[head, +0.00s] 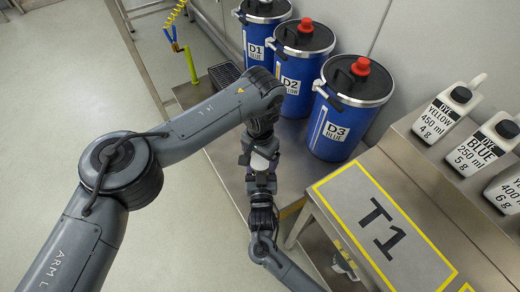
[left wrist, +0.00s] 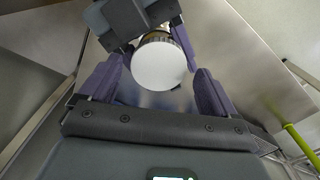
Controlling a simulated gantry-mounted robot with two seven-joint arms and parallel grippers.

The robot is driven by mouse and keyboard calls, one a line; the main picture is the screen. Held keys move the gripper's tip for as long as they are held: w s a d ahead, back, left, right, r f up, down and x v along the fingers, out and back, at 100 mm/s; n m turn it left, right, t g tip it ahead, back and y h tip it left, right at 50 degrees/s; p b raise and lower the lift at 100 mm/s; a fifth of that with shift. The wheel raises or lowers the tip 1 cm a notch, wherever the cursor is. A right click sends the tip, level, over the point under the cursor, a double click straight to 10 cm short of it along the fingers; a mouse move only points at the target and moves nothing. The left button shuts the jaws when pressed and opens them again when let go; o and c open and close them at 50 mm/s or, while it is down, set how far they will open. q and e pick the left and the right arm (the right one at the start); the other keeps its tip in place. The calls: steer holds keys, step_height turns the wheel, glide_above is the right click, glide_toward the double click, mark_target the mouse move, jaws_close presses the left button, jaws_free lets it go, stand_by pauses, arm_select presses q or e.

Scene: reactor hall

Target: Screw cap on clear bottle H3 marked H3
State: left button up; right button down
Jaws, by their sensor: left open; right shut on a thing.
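A round white cap (left wrist: 159,66) with a ridged side shows from above in the left wrist view, between the spread fingers of my left gripper (left wrist: 160,80). Gaps show between the cap and both fingers. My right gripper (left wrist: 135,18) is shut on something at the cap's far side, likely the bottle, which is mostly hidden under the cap. In the head view my left gripper (head: 260,150) points down from above, with a small white piece (head: 259,162) below it. My right gripper (head: 262,192) is just beneath. No H3 marking is readable.
Blue drums D1 (head: 265,32), D2 (head: 301,65) and D3 (head: 345,110) stand behind the grippers on a steel table. The T1 board (head: 385,228) and white dye bottles (head: 447,110) are at right. A green post (head: 191,65) stands at back left.

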arm_select(q)
steer(key=shift+f, duration=0.45)
steer(key=c, duration=1.1)
steer(key=m, duration=0.3)
steer(key=o, duration=1.2)
steer(key=shift+c, duration=0.2)
steer(key=shift+s+d, duration=0.15)
steer(key=shift+d, duration=0.05)
